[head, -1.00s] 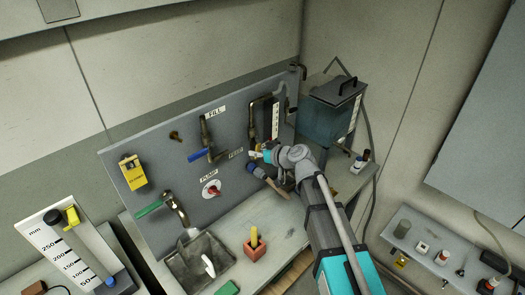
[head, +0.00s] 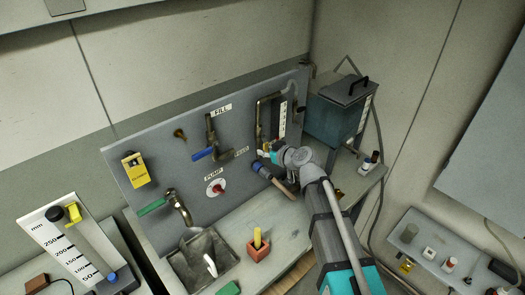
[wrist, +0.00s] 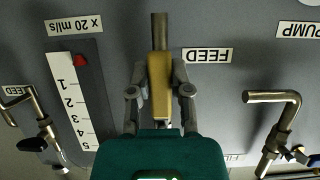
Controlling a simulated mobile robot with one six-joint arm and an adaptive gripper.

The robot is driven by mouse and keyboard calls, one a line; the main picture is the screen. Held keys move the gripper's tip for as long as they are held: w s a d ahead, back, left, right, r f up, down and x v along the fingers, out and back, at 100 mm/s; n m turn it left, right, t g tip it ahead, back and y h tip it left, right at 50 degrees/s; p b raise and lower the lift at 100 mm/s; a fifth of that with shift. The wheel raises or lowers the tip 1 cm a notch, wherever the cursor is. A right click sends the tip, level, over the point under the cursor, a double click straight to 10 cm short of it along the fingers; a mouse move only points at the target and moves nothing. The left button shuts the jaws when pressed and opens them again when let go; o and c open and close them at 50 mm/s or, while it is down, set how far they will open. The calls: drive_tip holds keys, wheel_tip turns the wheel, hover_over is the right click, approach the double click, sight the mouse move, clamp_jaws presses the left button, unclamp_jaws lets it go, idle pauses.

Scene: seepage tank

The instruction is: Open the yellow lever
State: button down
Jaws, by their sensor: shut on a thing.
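The yellow lever (wrist: 159,88) shows in the wrist view beside the FEED label. It lies roughly in line with the brown pipe (wrist: 160,32) beyond it. My gripper (wrist: 160,92) has one finger on each side of the lever and is shut on it. In the head view my gripper (head: 264,152) is at the right part of the grey panel (head: 160,130), where it and my arm mostly hide the lever.
A blue lever (head: 202,154) sits on the FILL pipe, left of my gripper. A red PUMP knob (head: 216,189) is below it. A wooden-handled tool (head: 272,180) is close under my gripper. The flow scale (wrist: 75,100) is beside it. A tank (head: 335,115) stands right.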

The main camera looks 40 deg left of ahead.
drive_tip(key=shift+w+d, duration=0.15)
drive_tip(key=shift+w, duration=0.05)
drive_tip(key=c, duration=0.9)
unclamp_jaws()
drive_tip(key=o, duration=0.4)
drive_tip(key=shift+w, duration=0.1)
drive_tip(key=shift+c, duration=0.2)
drive_tip(key=shift+s, duration=0.25)
drive_tip(key=shift+r, duration=0.1)
